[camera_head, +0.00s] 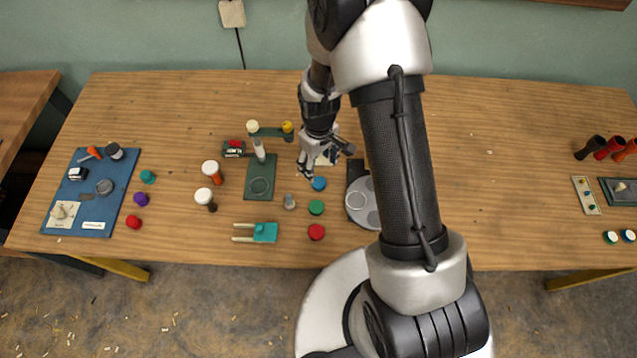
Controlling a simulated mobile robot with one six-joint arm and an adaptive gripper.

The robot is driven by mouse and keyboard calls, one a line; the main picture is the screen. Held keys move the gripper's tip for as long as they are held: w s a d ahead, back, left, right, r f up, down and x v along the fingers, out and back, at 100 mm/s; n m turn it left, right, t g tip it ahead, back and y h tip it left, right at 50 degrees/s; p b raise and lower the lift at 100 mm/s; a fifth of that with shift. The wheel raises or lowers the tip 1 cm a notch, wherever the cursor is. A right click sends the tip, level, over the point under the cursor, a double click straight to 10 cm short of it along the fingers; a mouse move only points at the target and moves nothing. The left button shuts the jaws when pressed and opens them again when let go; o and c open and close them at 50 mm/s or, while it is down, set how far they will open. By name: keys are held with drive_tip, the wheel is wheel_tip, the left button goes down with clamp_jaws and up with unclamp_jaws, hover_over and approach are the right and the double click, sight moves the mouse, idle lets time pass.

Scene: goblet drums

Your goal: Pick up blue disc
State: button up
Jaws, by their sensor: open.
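The blue disc (319,184) lies flat on the wooden table (520,130), near the table's middle. It is the farthest of a short column of discs, with a green disc (316,207) and a red disc (316,232) nearer the front edge. My gripper (318,168) is open just behind and above the blue disc, pointing down. Its fingers look apart from the disc, though the exact height gap cannot be told. Nothing shows between the fingers. The blue disc is in plain view.
A dark plate with a grey round dish (362,203) stands right of the discs, partly behind my arm. A blue mat (68,217) with tools lies far left. The table right of my arm is mostly clear.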

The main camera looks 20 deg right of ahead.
sight(319, 182)
drive_tip(key=f+b, duration=0.2)
drive_tip(key=f, duration=0.8)
drive_tip(key=shift+w+f, duration=0.2)
drive_tip(key=shift+c, duration=0.2)
drive_tip(key=c, duration=0.8)
drive_tip(key=shift+r, duration=0.15)
drive_tip(key=shift+c, duration=0.3)
